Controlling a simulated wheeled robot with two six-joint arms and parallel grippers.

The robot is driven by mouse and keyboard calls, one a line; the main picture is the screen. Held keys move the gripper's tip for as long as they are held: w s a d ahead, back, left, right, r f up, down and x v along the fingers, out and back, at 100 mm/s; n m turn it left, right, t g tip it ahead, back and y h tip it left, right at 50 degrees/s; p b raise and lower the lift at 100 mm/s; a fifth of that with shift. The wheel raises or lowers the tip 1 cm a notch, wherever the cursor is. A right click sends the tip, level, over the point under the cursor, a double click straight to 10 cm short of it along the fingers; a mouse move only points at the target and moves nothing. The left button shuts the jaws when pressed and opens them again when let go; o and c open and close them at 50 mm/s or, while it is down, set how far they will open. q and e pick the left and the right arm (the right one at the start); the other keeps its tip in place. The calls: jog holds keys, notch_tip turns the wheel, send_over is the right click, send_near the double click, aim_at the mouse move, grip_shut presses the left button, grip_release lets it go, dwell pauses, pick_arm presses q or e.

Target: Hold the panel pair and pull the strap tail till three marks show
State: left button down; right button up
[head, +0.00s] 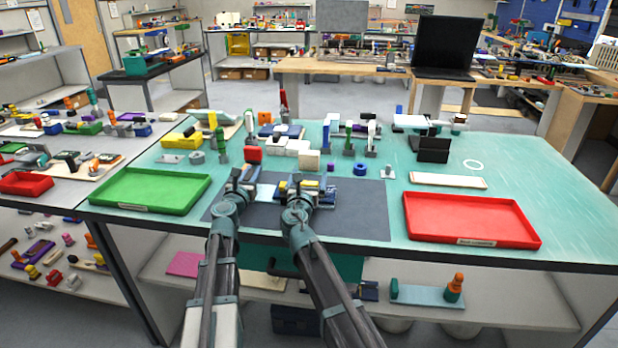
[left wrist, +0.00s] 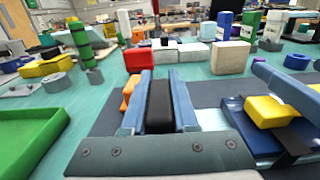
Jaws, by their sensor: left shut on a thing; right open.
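My left gripper (head: 243,180) is over the left part of the dark mat. In the left wrist view its two blue fingers (left wrist: 159,76) are closed on a black piece (left wrist: 158,106) between them; I cannot tell whether this is the panel pair or the strap. A pale flat piece (head: 266,192) lies between my grippers. My right gripper (head: 309,187) is open over a blue part (left wrist: 240,128) with a yellow block (left wrist: 271,111) on it. An orange piece (left wrist: 128,96) shows beside the left finger. No strap marks can be made out.
The dark mat (head: 360,215) has free room at right. A green tray (head: 150,190) is left, a red tray (head: 470,220) right. Several blocks and upright tools stand behind, among them a red block (head: 253,154) and a cream block (head: 309,160).

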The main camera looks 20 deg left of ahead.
jog(key=shift+c, duration=0.3)
grip_shut()
jog(key=shift+w+d, duration=0.25)
jog(key=shift+d, duration=0.75)
jog(key=shift+w+d, duration=0.2)
jog(key=shift+d, duration=0.8)
jog(key=shift+o, duration=0.3)
grip_release()
jog(key=shift+a, duration=0.1)
jog(key=shift+s, duration=0.1)
jog(key=v, duration=1.2)
